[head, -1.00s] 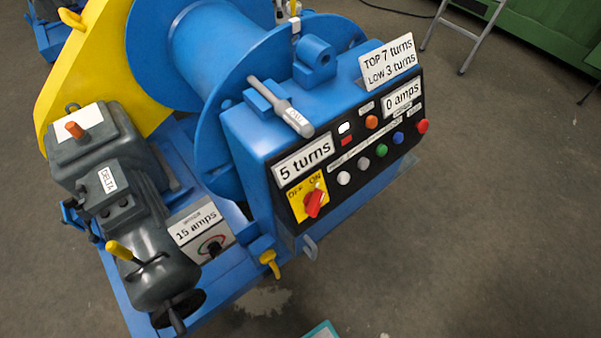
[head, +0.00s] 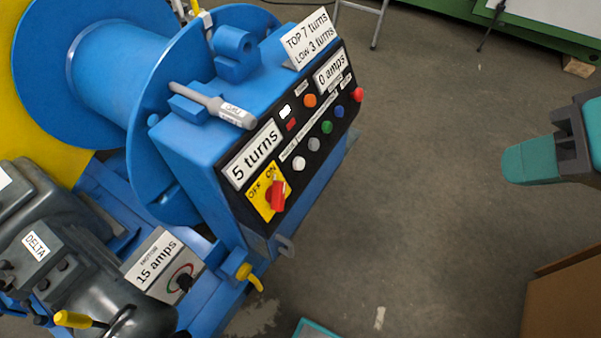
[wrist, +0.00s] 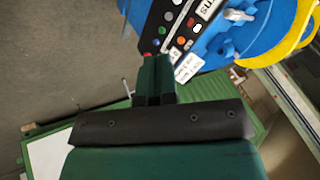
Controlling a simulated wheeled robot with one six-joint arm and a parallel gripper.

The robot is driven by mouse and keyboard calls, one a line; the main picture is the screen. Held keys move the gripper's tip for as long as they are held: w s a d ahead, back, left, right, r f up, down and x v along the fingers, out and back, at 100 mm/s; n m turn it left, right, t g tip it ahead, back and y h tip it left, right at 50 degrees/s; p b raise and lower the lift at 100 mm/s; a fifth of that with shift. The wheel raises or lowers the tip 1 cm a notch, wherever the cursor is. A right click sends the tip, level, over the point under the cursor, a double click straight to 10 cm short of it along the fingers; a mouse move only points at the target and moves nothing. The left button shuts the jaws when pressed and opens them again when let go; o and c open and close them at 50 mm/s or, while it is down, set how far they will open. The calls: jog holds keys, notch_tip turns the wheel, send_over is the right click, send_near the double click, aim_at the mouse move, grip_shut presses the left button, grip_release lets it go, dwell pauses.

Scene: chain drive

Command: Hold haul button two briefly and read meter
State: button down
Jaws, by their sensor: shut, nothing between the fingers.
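A black control panel (head: 300,140) on the blue winch housing carries a slanting row of buttons: white (head: 299,163), grey (head: 313,144), green (head: 327,127), blue (head: 338,110) and red (head: 358,95). The strip label above them is too small to read. The meter (head: 332,72) reads "0 amps"; the turns display (head: 252,155) reads "5 turns". A red rotary switch (head: 277,195) sits on a yellow OFF/ON plate. My gripper (head: 510,164) is shut and empty, right of the panel and apart from it. In the wrist view its fingertips (wrist: 157,60) point toward the panel's red-button end.
A sign (head: 308,40) on top reads "TOP 7 turns, LOW 3 turns". A grey-handled tool (head: 212,103) lies on the housing. A motor plate (head: 152,262) reads "15 amps". A cardboard box (head: 565,300) stands lower right. The floor between panel and gripper is clear.

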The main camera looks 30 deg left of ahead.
aim_at(299, 164)
jog(key=w+a+f+m+t+y+b, duration=0.2)
jog(key=w+a+f+m+t+b, duration=0.1)
jog(key=a+f+b, duration=0.3)
jog(key=w+a+f+m+t+y+b, duration=0.3)
jog(key=a+f+m+b, duration=0.3)
jog(key=f+b, duration=0.4)
jog(key=w+a+f+m+t+y+b, duration=0.3)
jog(key=a+f+b, duration=0.3)
jog(key=f, duration=0.5)
jog(key=shift+w+f+m+t+b, duration=0.15)
jog(key=shift+w+m+t+b, duration=0.6)
jog(key=shift+m+b, duration=0.25)
jog(key=shift+a, duration=0.15)
jog(key=a+f+p, duration=0.4)
jog(key=a+p, duration=0.3)
jog(key=p, duration=0.5)
jog(key=shift+w+a, duration=0.3)
jog(key=shift+a, duration=0.05)
jog(key=shift+a+p, duration=0.15)
jog(key=shift+p, duration=0.55)
